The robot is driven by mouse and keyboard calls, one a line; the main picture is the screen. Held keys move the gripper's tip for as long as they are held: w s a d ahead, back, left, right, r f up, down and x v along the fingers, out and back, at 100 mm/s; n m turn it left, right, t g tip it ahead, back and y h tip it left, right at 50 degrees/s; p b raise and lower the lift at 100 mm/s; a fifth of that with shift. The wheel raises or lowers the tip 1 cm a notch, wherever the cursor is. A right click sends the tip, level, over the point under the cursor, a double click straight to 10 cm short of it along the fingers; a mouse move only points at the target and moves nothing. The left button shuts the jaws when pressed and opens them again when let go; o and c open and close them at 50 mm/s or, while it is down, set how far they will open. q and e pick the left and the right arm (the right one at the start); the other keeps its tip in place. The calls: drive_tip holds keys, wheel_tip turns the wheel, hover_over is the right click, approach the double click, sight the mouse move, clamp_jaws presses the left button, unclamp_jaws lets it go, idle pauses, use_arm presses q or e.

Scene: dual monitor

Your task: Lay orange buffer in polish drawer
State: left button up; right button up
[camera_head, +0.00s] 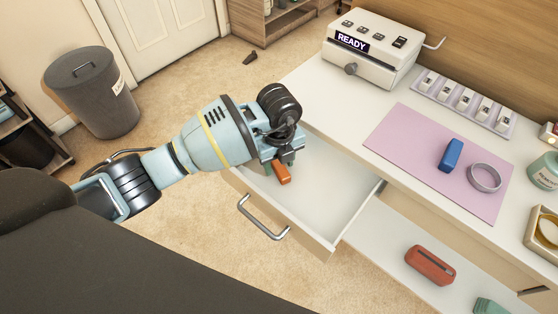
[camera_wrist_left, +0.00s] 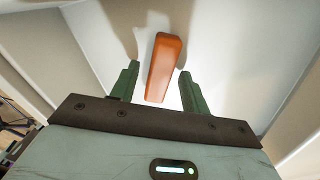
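The orange buffer (camera_head: 282,174) is a small block inside the outline of the open white drawer (camera_head: 325,190). In the left wrist view the orange buffer (camera_wrist_left: 165,65) lies lengthwise between the green fingers of my left gripper (camera_wrist_left: 160,82), with a gap showing beside it. My left gripper (camera_head: 279,160) points down into the drawer and is open. I cannot tell for sure whether the buffer rests fully on the drawer floor. My right gripper is not in view.
The drawer's metal handle (camera_head: 263,218) faces the room. On the desk, a pink mat (camera_head: 405,140) holds a blue block (camera_head: 451,154) and a grey ring (camera_head: 484,177). A white machine (camera_head: 370,50) reads READY. A red-orange case (camera_head: 430,264) lies on a lower white surface.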

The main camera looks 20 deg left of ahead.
sight(279, 165)
use_arm(q)
wheel_tip(279, 165, up, 12)
drive_tip(key=p, duration=0.1)
drive_tip(key=shift+r+p, duration=0.15)
drive_tip(key=shift+p, duration=0.15)
idle(0.3)
